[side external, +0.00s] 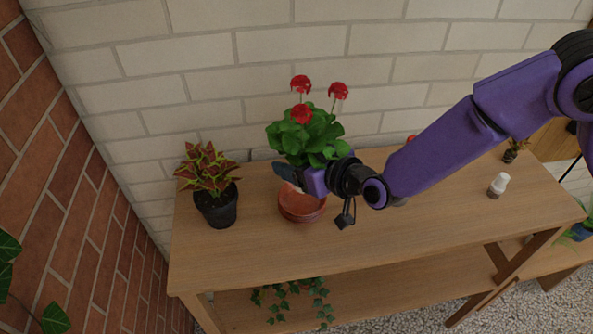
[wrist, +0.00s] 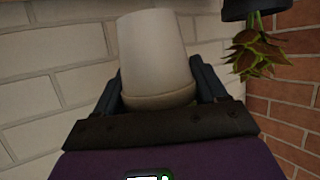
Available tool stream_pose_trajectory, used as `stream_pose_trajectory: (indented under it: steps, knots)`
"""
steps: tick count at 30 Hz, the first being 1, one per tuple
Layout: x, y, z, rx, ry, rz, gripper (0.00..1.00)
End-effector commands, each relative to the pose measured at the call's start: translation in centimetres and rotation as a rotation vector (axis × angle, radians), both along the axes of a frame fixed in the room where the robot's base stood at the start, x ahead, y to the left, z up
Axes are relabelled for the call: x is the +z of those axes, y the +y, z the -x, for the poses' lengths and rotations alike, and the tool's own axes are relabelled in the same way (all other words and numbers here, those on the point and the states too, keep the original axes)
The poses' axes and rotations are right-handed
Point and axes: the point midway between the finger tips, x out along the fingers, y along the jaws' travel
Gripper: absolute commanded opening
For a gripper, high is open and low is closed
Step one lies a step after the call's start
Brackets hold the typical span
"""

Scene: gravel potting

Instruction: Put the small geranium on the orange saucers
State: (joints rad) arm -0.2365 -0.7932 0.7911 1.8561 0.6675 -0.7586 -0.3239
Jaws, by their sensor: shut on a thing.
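A geranium (side external: 310,133) with red flower heads and green leaves is at the left-middle of the wooden bench top in the side view. My gripper (side external: 290,176) is shut on its pot. The pale, tapered pot (wrist: 156,50) shows between both dark fingers in the wrist view (wrist: 158,85). The orange saucers (side external: 302,212) are stacked on the bench directly below my gripper. My gripper hides most of the pot in the side view, so I cannot tell whether its base touches the saucers.
A red-leaved plant in a black pot (side external: 216,208) stands close left. My arm partly hides a red thing (side external: 411,138) behind it. A small white bottle (side external: 498,185) and a small plant (side external: 515,149) are at the right. The front middle of the bench (side external: 400,235) is clear.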

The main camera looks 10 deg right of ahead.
Motion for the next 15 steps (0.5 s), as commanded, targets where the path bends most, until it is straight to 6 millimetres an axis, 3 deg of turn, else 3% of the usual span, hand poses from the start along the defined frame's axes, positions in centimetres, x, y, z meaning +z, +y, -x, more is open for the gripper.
stream_pose_trajectory:
  steps: [9, 15]
  knots:
    - [-3.0, 0.4, -0.5, -0.001, 0.0, 0.002, 0.34]
    - [-3.8, 0.4, -0.5, 0.0, -0.001, -0.002, 0.34]
